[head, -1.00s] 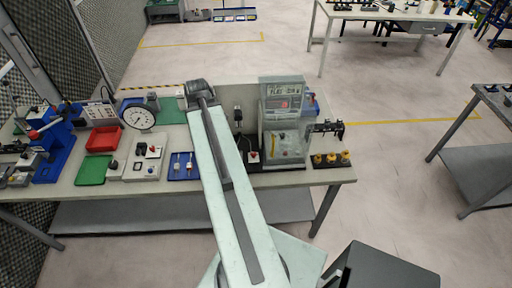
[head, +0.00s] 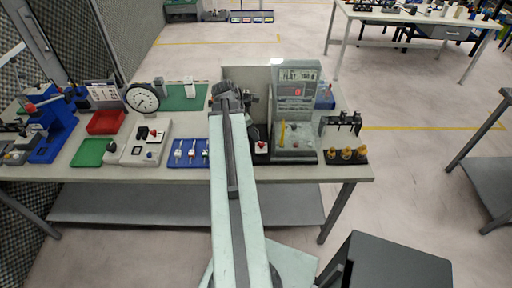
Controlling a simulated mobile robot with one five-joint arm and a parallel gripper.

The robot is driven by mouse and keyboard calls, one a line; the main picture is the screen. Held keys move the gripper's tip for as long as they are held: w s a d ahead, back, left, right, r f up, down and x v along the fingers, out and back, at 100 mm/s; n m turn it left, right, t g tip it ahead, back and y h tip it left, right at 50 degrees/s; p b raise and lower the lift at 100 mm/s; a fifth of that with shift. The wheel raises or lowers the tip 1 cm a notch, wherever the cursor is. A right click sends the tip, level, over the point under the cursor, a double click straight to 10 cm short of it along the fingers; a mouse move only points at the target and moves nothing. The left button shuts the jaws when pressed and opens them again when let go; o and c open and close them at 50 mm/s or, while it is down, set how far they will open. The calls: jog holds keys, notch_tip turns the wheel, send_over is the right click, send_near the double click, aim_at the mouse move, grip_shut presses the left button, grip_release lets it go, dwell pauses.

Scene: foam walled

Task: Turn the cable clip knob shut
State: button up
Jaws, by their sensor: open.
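My gripper (head: 224,88) is the dark end of my pale arm, above the back half of the workbench, left of the grey display machine. It is small and seen from behind; it is open, and I see nothing held. I cannot tell for sure which part is the cable clip knob. A small white block with a red knob (head: 261,146) sits right of my arm, in front of the upright panel. A blue tray (head: 174,160) with several small pale pieces lies left of my arm, which hides its right end. My gripper is apart from both.
The grey display machine (head: 296,105) stands right of my gripper. A black stand with yellow knobs (head: 347,155) is at the right end. A dial gauge (head: 142,98), red tray (head: 105,122) and green tray (head: 91,152) are left. A dark grey box (head: 395,262) stands at front right.

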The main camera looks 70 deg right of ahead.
aim_at(260, 143)
jog(key=b+x, duration=0.3)
jog(key=x, duration=0.1)
jog(key=b+x, duration=0.4)
jog(key=shift+s, duration=0.25)
jog(key=shift+r, duration=0.15)
jog(key=shift+d+r, duration=0.1)
grip_shut()
